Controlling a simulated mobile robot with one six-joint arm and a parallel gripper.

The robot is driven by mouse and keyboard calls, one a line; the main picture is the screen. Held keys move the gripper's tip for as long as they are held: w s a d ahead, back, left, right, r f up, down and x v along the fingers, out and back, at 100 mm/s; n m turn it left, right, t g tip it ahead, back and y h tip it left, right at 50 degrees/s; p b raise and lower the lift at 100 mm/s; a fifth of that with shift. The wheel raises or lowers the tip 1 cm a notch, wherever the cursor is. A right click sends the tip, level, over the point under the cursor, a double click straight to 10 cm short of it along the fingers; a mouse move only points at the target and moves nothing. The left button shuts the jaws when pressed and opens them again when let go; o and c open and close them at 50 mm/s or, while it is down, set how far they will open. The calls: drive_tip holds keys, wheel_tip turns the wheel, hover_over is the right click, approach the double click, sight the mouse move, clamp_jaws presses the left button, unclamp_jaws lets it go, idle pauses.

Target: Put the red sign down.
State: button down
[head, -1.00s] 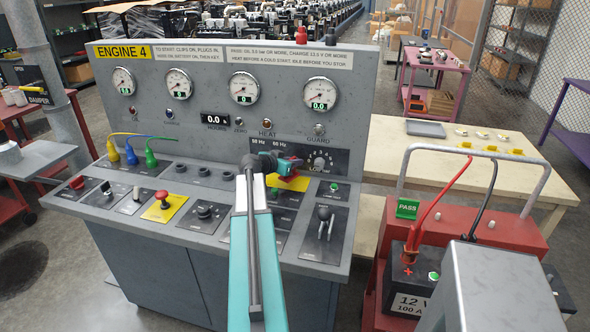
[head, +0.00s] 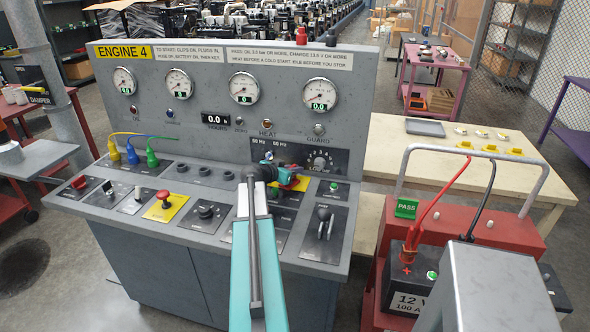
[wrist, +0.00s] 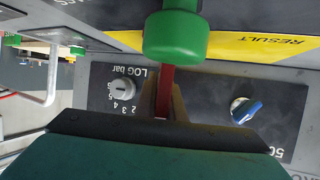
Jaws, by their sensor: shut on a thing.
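My gripper (head: 284,175) is at the right part of the control desk, over the yellow result plate (head: 301,184). It is shut on the red sign (head: 285,179), which shows only as a small red patch in the head view. In the wrist view the sign is a thin red edge (wrist: 165,88) between my fingers. A green rounded piece (wrist: 176,37) hides part of it there, and I cannot tell what that piece belongs to. The yellow plate with the word RESULT (wrist: 275,45) lies close by. I cannot tell whether the sign touches it.
The engine panel (head: 210,70) with its gauges rises behind. A log knob (head: 320,162) and a small lever (head: 324,213) are near my gripper. A red cart (head: 480,215) with a battery and green PASS sign (head: 406,208) stands right.

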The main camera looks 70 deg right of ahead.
drive_tip(key=shift+f+b, duration=0.15)
drive_tip(key=shift+b, duration=0.15)
drive_tip(key=c, duration=1.8)
unclamp_jaws()
drive_tip(key=shift+c, duration=0.2)
drive_tip(key=shift+r+p, duration=0.3)
drive_tip(key=shift+p, duration=0.1)
drive_tip(key=b+v, duration=0.3)
drive_tip(key=v, duration=0.9)
drive_tip(key=shift+f+b, duration=0.1)
drive_tip(key=shift+b, duration=0.2)
